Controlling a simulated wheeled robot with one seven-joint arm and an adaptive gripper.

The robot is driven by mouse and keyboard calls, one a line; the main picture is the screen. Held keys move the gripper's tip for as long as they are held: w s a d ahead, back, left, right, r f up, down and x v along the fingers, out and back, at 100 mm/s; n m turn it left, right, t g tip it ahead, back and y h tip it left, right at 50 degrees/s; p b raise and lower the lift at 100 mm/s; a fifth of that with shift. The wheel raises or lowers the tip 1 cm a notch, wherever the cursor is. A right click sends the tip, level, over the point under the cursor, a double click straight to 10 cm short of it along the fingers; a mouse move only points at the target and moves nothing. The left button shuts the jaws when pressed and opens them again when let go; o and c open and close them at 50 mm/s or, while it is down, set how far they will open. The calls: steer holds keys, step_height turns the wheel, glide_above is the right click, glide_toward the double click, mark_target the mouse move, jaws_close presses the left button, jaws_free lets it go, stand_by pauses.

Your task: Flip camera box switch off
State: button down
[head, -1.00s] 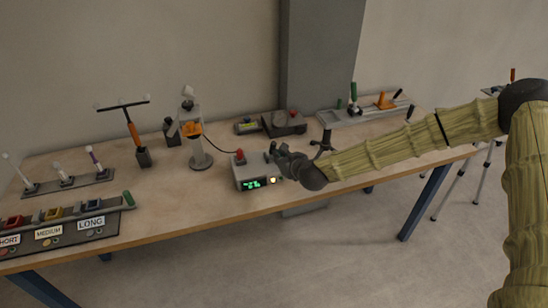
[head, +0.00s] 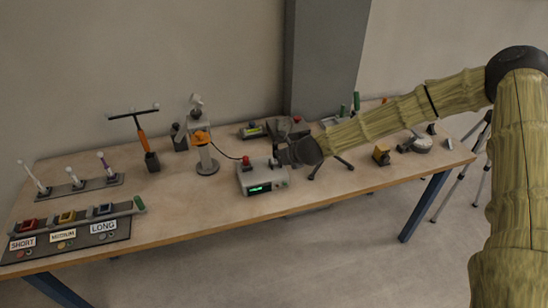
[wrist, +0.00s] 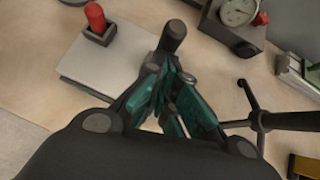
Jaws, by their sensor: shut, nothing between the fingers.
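The camera box (head: 276,180) is a light grey box with a green display (head: 260,189) on its front, near the middle of the table. A red-capped part (head: 246,161) on a dark base stands on its top left; the red cap also shows in the wrist view (wrist: 95,17). My gripper (head: 279,158) is shut and empty over the box's right side. In the wrist view its teal fingers (wrist: 168,75) hide the box's right edge.
An orange and grey stand (head: 204,150) is left of the box, with a cable to it. A gauge device (wrist: 238,10) is behind, a dark tripod-like handle (wrist: 258,120) to the right. Labelled switches (head: 68,237) lie at the front left.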

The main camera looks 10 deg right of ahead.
steer(key=shift+w+a+r+b, duration=0.1)
steer(key=shift+w+r+b, duration=0.25)
steer(key=shift+w+b, duration=0.5)
steer(key=shift+w+a+r+b, duration=0.1)
steer(key=shift+w+r+b, duration=0.2)
steer(key=shift+w+b, duration=0.55)
steer(key=shift+w+d, duration=0.1)
steer(key=w+r+b+v, duration=0.2)
steer(key=v, duration=1)
steer(key=shift+s+r, duration=0.25)
steer(key=shift+s, duration=0.1)
steer(key=shift+d, duration=0.2)
